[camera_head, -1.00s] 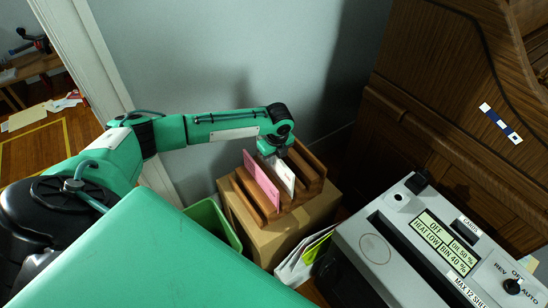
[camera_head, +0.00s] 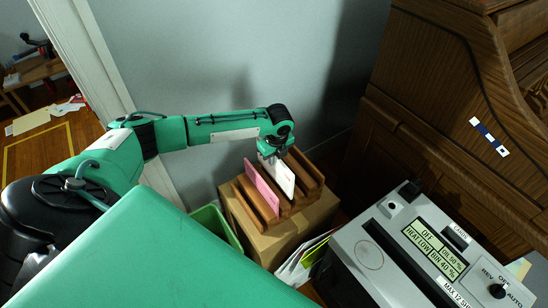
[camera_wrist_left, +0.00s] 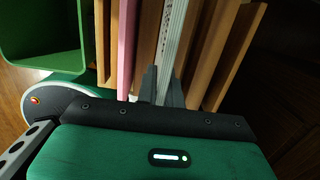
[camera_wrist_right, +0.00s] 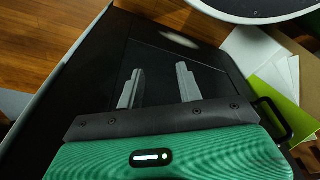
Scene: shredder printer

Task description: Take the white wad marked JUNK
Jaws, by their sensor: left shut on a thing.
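The white wad (camera_head: 281,177) stands on edge at the wooden slotted rack (camera_head: 303,169), just right of a pink wad (camera_head: 261,187). No JUNK mark is readable on it. My left gripper (camera_head: 273,156) is shut on its upper edge. In the left wrist view, the fingers (camera_wrist_left: 162,82) hold the white wad (camera_wrist_left: 175,35) edge-on between the rack's wooden dividers. I cannot tell whether its lower edge is clear of the slot. My right gripper (camera_wrist_right: 160,85) is open and empty above a dark panel, and is out of the head view.
The rack sits on a cardboard box (camera_head: 268,246). A green bin (camera_head: 212,224) stands left of it; papers (camera_head: 297,262) stand right of it. A grey shredder (camera_head: 420,240) fills the lower right. A wooden desk (camera_head: 440,100) stands behind.

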